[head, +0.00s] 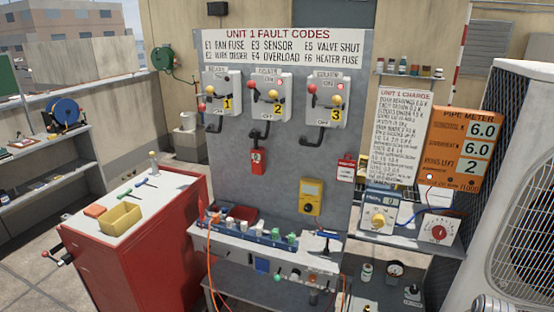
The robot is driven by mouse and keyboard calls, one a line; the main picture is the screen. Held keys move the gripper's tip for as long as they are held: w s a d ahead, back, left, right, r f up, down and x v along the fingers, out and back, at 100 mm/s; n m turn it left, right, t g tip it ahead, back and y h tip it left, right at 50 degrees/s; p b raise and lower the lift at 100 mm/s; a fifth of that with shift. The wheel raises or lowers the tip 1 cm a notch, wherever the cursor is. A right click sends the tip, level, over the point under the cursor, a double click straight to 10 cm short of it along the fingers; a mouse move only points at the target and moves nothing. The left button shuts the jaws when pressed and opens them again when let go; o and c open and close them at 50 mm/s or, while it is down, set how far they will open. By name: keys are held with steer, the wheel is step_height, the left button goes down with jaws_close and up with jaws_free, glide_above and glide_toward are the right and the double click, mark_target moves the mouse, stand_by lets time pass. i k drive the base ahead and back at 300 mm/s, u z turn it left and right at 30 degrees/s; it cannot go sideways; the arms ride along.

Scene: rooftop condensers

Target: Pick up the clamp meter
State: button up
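A ledge (270,252) with fuses and small parts juts out below the meter. Lever switches (272,97) sit higher on the panel. A red cabinet (140,255) stands left, a condenser unit (520,180) right. An orange cable (210,265) hangs at the ledge's left.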

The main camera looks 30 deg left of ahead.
mark_target(258, 154)
steer(key=z, duration=1.5)
steer(key=k, duration=0.85)
steer(key=u, duration=1.65)
